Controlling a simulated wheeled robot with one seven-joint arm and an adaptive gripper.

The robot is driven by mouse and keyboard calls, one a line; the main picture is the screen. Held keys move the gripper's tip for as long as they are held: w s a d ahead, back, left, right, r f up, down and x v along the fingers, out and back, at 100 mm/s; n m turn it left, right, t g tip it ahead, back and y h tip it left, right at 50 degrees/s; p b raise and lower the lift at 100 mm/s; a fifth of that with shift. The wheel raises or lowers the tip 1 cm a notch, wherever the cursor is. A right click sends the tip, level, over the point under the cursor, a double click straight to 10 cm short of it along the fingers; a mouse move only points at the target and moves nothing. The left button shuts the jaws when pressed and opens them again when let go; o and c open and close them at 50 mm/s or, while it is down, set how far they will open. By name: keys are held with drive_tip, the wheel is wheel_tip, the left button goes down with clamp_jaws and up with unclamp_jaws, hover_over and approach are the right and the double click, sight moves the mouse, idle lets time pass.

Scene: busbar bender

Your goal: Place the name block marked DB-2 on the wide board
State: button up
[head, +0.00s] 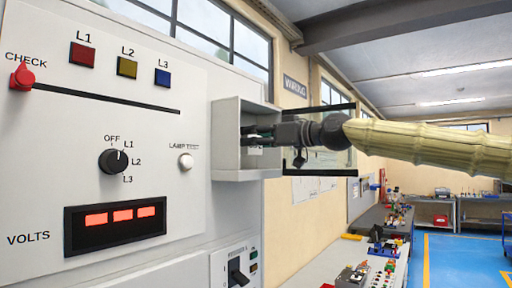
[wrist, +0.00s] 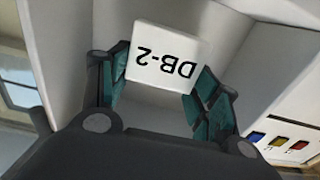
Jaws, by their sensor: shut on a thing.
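The name block (wrist: 168,48) is a white block with black DB-2 lettering, upside down in the wrist view. My gripper (wrist: 164,72) is shut on it, with a teal-padded finger at each side. In the head view my gripper (head: 258,133) reaches from the right into a grey open box (head: 247,174) on the side of the white panel. Pale walls surround the block in the wrist view. I cannot tell whether it touches them. I cannot make out a wide board in either view.
The panel (head: 120,212) carries a red CHECK lever (head: 22,76), a selector knob (head: 113,161), lamps and a red display (head: 115,216). A dark-framed clear door (head: 325,160) stands open by the box, close to my arm. Cluttered benches (head: 374,245) run along the wall; blue floor (head: 455,255) is clear.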

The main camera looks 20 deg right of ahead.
sight(255, 151)
drive_tip(key=f+p, duration=0.2)
drive_tip(key=shift+a+f, duration=0.2)
drive_tip(key=shift+f, duration=0.2)
drive_tip(key=shift+w+f+p, duration=0.2)
drive_tip(key=shift+f+p, duration=0.15)
drive_tip(key=shift+p, duration=0.05)
drive_tip(key=shift+f, duration=0.2)
drive_tip(key=o, duration=1)
drive_tip(key=shift+r, duration=0.15)
